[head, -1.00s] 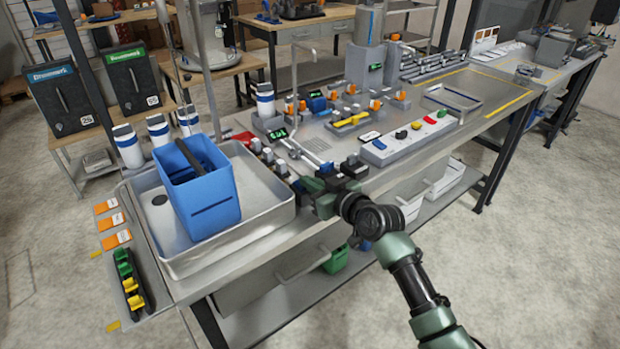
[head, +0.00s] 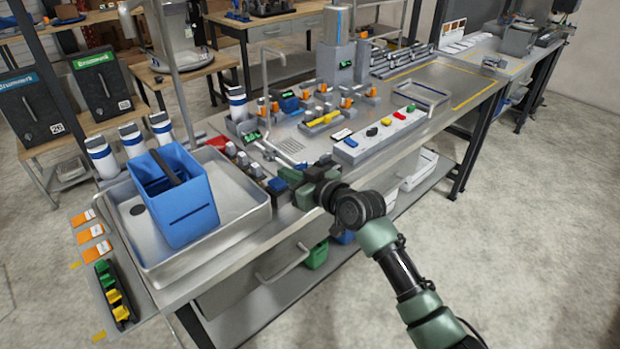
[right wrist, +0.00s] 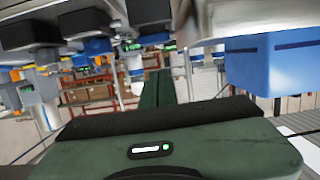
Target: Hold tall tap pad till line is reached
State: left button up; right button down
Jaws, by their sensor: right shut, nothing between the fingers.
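My right gripper (head: 284,178) is shut and empty at the front edge of the bench, close to the right end of a row of small grey-topped blocks with red and blue parts (head: 256,170). Whether it touches one of them I cannot tell. In the right wrist view, my green gripper body fills the bottom and its finger (right wrist: 160,92) reaches away under dark blocks. A tall bent pipe (head: 265,75) rises behind the row. A blue bin (head: 188,208) with a dark line low on its front stands in a metal tray; it also shows in the wrist view (right wrist: 285,65). Its liquid level is hidden.
The metal tray (head: 250,222) is left of my gripper. A grey panel with coloured buttons (head: 375,140) lies to the right. White-and-blue canisters (head: 132,140) stand behind the tray. Orange-and-white cards (head: 90,234) lie at the left end. The floor at right is clear.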

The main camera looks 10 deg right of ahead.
jog(key=b+v, duration=0.1)
jog(key=v, duration=0.7)
dwell(0.8)
